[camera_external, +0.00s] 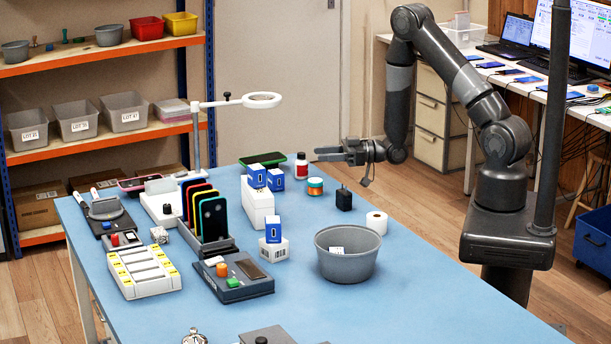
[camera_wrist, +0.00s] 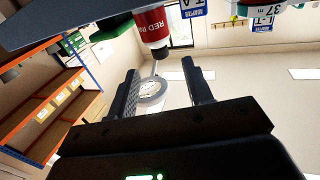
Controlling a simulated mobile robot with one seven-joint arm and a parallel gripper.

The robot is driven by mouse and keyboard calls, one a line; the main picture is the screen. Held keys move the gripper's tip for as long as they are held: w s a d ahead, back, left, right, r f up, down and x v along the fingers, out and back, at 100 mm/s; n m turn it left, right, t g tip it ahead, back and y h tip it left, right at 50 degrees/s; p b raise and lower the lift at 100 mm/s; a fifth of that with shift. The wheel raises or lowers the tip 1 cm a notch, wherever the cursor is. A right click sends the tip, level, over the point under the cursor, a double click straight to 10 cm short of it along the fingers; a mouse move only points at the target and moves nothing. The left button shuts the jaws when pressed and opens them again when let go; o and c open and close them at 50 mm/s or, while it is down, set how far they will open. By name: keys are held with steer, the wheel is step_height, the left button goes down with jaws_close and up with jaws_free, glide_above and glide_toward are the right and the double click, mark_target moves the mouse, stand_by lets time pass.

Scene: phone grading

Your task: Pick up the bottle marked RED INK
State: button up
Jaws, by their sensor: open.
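The bottle marked RED INK (camera_external: 301,166) stands upright on the blue table, white with a red label. In the wrist view the gripper (camera_wrist: 160,68) shows both fingers apart, with the nozzle between the tips in the picture. Whether anything touches is unclear.
A ring lamp (camera_external: 262,100) stands at the back left. The table's front right is clear.

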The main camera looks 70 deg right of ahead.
mark_target(302, 154)
steer(key=shift+f+x, duration=0.1)
steer(key=shift+x, duration=1.7)
steer(key=shift+f+x, duration=0.15)
steer(key=shift+x, duration=1.65)
steer(key=shift+c, duration=0.5)
steer(key=c, duration=0.9)
